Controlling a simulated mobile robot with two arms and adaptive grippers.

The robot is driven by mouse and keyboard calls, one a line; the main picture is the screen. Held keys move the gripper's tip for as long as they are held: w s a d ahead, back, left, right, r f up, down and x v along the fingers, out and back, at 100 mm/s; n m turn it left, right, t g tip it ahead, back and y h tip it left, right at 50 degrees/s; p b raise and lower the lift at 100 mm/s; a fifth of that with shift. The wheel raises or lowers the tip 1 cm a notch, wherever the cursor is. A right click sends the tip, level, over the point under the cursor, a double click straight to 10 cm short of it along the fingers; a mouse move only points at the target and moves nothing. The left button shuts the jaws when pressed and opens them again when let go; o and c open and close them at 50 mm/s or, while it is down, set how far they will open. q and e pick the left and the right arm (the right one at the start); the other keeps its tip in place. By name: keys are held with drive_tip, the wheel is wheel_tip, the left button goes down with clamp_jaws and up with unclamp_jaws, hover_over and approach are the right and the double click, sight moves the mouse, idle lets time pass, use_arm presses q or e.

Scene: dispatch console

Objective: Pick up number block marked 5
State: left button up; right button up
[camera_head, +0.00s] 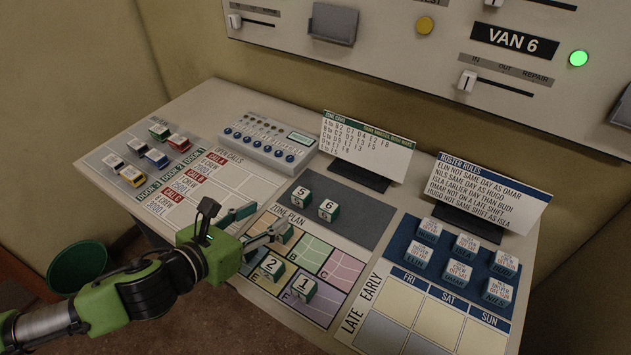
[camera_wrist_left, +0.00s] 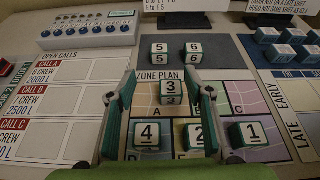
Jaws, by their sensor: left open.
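The white-topped number block marked 5 (camera_head: 301,196) stands on the dark strip above the zone plan, beside the block marked 6 (camera_head: 328,210). In the left wrist view, block 5 (camera_wrist_left: 159,54) lies beyond the fingertips, left of block 6 (camera_wrist_left: 192,53). My left gripper (camera_head: 268,221) is open and empty over the zone plan, short of block 5. In the left wrist view, the block marked 3 (camera_wrist_left: 170,92) shows between the open fingers (camera_wrist_left: 164,84). My right gripper is in neither view.
Blocks 2 (camera_head: 271,267) and 1 (camera_head: 304,288) stand on the zone plan; block 4 (camera_wrist_left: 146,135) shows in the wrist view. A zone card (camera_head: 367,146) and a button box (camera_head: 268,139) stand behind. Roster blocks (camera_head: 460,270) are at the right. The dark strip right of block 6 is clear.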

sight(297, 198)
use_arm(q)
drive_tip(key=shift+w+d+f+m, duration=0.2)
drive_tip(key=shift+w+m, duration=0.1)
drive_tip(key=shift+w, duration=0.2)
drive_tip(key=shift+w+d, duration=0.25)
drive_tip(key=x, duration=0.6)
drive_tip(key=shift+d+f+p, duration=0.1)
drive_tip(key=shift+p, duration=0.25)
drive_tip(key=shift+w+d+f, duration=0.1)
drive_tip(key=shift+w, duration=0.1)
drive_tip(key=x, duration=0.4)
drive_tip(key=shift+f+p, duration=0.15)
drive_tip(key=shift+p, duration=0.2)
drive_tip(key=shift+w+d+f, duration=0.25)
drive_tip(key=shift+w, duration=0.1)
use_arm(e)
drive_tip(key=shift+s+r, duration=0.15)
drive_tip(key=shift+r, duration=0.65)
use_arm(q)
drive_tip(key=c, duration=1)
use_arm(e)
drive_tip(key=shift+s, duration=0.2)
